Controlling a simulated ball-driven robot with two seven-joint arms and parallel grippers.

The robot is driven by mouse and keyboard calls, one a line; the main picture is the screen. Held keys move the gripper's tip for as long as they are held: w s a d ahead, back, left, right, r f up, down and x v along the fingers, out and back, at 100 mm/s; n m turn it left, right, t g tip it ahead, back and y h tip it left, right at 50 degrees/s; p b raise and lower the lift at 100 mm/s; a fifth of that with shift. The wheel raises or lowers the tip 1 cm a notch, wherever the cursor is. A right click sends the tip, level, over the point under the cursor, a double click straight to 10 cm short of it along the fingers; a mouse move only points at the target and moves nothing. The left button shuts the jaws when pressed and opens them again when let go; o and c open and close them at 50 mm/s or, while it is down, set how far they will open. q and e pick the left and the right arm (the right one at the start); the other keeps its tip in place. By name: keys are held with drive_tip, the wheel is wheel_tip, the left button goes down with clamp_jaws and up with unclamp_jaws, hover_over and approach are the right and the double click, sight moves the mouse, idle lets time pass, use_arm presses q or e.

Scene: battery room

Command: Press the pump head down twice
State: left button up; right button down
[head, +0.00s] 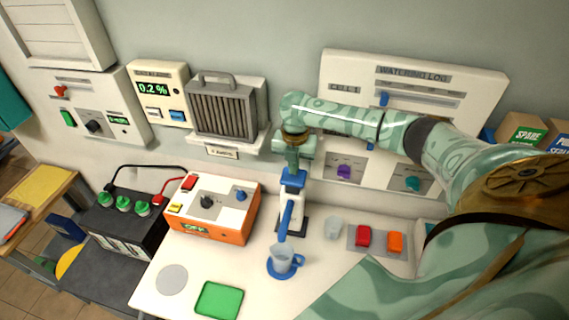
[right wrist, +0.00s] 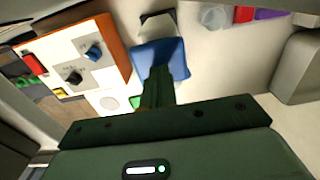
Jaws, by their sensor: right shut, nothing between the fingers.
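The pump has a blue head (head: 293,180) on a white body (head: 290,206), with a blue spout pointing down toward the front and a dark base. A light cup (head: 283,258) stands on a blue saucer (head: 274,273) below the spout. My right gripper (head: 292,164) is shut and empty, pointing down right above the pump head. In the right wrist view its fingers (right wrist: 158,88) overlap the blue pump head (right wrist: 160,56). I cannot tell whether the fingertips touch the head or hover just over it. My left gripper is not in view.
An orange-and-white control box (head: 212,207) stands left of the pump. A clear cup (head: 333,228) and a grey tray with red (head: 364,236) and orange (head: 396,242) blocks are at right. A green mat (head: 219,299) lies in front. Wall panels are behind.

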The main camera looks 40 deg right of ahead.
sight(294, 177)
drive_tip(key=shift+f+b, duration=1)
drive_tip(key=shift+f, duration=1.45)
drive_tip(key=shift+r, duration=0.15)
wheel_tip(294, 177, up, 5)
drive_tip(key=p, duration=0.6)
drive_tip(key=shift+r+p, duration=0.2)
drive_tip(key=shift+p, duration=0.1)
wheel_tip(294, 177, up, 5)
drive_tip(key=p, duration=0.5)
drive_tip(key=shift+f, duration=0.2)
drive_tip(key=shift+r+b, duration=0.3)
drive_tip(key=shift+r, duration=0.4)
